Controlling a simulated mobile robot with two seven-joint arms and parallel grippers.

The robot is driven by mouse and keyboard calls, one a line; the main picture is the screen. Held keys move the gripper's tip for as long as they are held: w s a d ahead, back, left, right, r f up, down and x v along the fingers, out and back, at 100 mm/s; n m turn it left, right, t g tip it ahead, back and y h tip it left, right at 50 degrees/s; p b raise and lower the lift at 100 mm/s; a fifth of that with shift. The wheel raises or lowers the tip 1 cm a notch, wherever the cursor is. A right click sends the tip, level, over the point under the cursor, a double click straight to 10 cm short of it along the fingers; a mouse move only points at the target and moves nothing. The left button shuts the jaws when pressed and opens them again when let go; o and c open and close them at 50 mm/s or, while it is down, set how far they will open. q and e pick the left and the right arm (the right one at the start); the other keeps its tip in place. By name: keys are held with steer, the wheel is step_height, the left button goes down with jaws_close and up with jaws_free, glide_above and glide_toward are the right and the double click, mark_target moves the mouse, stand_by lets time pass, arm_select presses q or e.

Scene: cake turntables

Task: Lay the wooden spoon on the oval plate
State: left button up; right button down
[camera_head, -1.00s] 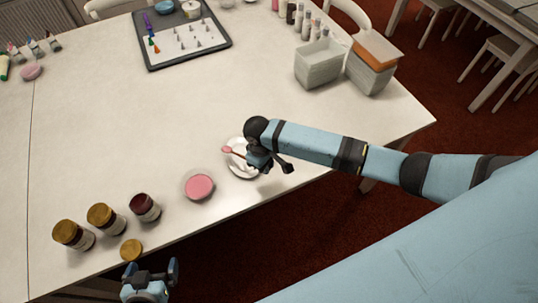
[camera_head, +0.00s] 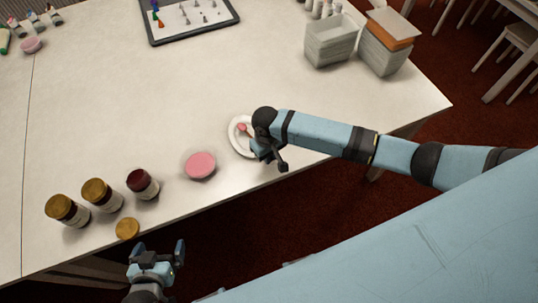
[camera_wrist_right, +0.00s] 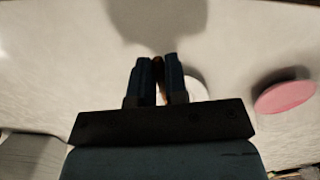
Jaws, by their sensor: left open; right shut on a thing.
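The wooden spoon (camera_head: 242,128) shows its reddish end over the white plate (camera_head: 235,145) in the head view. My right gripper (camera_head: 260,152) is shut on the spoon, over the right part of the plate, and hides part of both. In the right wrist view the spoon (camera_wrist_right: 158,72) is a thin brown strip between the fingers, with a bit of the plate (camera_wrist_right: 196,88) behind. I cannot tell whether the spoon touches the plate. My left gripper (camera_head: 157,255) is open and empty, off the table's front edge.
A pink disc (camera_head: 200,165) lies left of the plate. Several jars (camera_head: 102,195) and a gold lid (camera_head: 127,228) stand further left. Grey bins (camera_head: 330,42) and a dark-edged tray (camera_head: 190,22) are at the back. The middle of the table is clear.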

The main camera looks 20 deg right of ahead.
steer(key=shift+f, duration=0.6)
steer(key=c, duration=1.1)
jaws_free()
steer(key=shift+o, duration=0.2)
steer(key=shift+r, duration=0.2)
step_height(320, 180, up, 13)
steer(key=w, duration=0.1)
steer(key=shift+r, duration=0.15)
steer(key=shift+a, duration=0.1)
